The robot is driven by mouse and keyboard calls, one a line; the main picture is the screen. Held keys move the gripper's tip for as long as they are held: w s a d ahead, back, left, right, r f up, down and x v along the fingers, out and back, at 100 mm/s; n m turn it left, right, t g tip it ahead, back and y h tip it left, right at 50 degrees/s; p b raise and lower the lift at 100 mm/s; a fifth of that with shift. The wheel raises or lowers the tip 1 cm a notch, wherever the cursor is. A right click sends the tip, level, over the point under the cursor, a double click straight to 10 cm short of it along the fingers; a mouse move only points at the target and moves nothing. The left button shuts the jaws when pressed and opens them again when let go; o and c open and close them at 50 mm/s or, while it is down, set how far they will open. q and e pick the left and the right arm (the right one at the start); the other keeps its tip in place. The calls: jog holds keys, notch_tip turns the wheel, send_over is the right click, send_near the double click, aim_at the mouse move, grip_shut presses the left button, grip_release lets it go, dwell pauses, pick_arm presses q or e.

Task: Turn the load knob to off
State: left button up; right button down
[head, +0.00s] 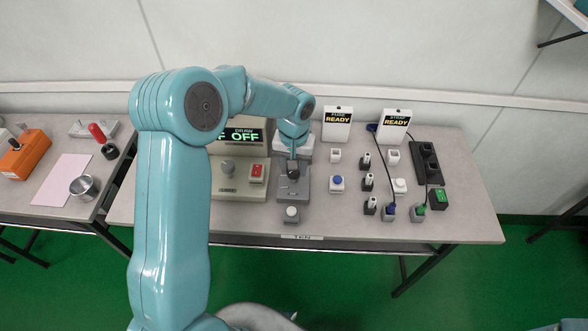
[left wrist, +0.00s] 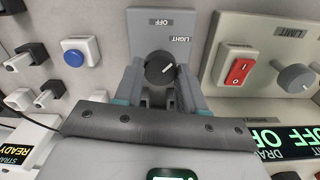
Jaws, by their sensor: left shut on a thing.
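The load knob (left wrist: 160,68) is a round black knob on a grey tester box (left wrist: 150,22). The words OFF and LIGHT are printed upside down on the plate in the left wrist view. The knob's white mark points up and to the right there, toward the LIGHT side rather than straight at OFF. My left gripper (left wrist: 160,86) is shut on the knob, one finger on each side. In the head view the same box (head: 293,193) stands mid-table, with my left gripper (head: 293,160) over it, hiding part of the knob. My right gripper is not in view.
Left of the box is a beige tester (head: 229,187) with a red switch (head: 256,171), a grey knob and a display reading OFF. To the right stand small plugs, a blue button (head: 337,181), two READY signs and a black power strip (head: 427,163).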

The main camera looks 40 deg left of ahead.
pick_arm(q)
jog(key=n+b, duration=0.2)
jog(key=n, duration=0.2)
jog(key=shift+f+n+b, duration=0.1)
jog(key=shift+n+b, duration=0.2)
jog(key=shift+b, duration=0.1)
jog(key=shift+a+n+b, duration=0.1)
jog(key=shift+n+b, duration=0.75)
jog(key=shift+n, duration=0.95)
jog(key=shift+r, duration=0.2)
jog(key=o, duration=1.1)
jog(key=shift+c, duration=0.2)
jog(key=shift+f, duration=0.1)
notch_tip(320, 180, up, 16)
jog(key=p, duration=0.1)
jog(key=shift+r+p, duration=0.2)
jog(key=shift+p, duration=0.2)
jog(key=shift+s, duration=0.1)
